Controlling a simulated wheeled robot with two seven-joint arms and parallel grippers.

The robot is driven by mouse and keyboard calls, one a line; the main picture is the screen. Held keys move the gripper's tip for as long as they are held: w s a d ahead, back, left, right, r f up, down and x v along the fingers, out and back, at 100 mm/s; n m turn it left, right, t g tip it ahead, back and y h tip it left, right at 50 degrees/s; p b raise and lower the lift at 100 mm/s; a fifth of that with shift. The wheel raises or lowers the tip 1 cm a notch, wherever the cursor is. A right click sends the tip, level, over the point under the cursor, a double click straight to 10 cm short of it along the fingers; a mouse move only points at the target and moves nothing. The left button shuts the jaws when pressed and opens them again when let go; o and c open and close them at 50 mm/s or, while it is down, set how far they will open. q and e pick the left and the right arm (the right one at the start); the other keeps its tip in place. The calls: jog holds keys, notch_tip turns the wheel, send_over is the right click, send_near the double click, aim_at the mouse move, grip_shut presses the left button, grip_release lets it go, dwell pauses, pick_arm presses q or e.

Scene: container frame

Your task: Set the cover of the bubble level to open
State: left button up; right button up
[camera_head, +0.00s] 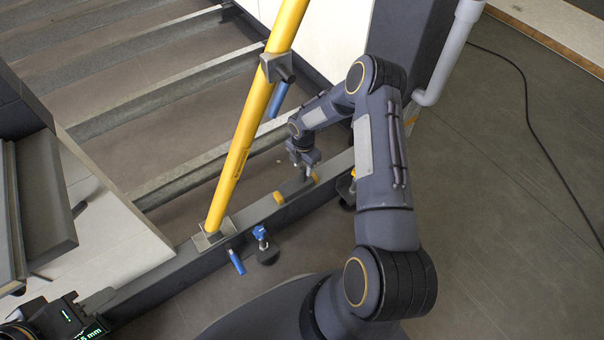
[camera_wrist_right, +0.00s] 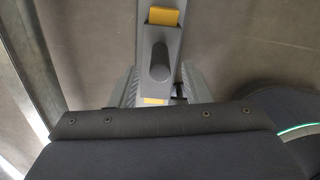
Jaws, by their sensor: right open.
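In the right wrist view, a grey bar-like fitting with a yellow end piece (camera_wrist_right: 163,17) and a dark rounded knob (camera_wrist_right: 159,65) lies ahead of my right gripper (camera_wrist_right: 160,88). Its two ribbed fingers stand apart on either side of the fitting, with a second yellow patch low between them.
A yellow post (camera_head: 250,110) rises from the dark beam (camera_head: 190,258), left of my right arm. Blue handles (camera_head: 236,262) stick out below the post. A dark device with a green readout (camera_head: 76,318) is at lower left. Grey floor at right is open, crossed by a cable.

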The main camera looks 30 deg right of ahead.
aim_at(296, 181)
notch_tip(296, 181, down, 5)
jog(key=shift+r+b, duration=0.1)
jog(key=shift+b, duration=0.5)
jog(key=shift+c, duration=0.2)
grip_shut()
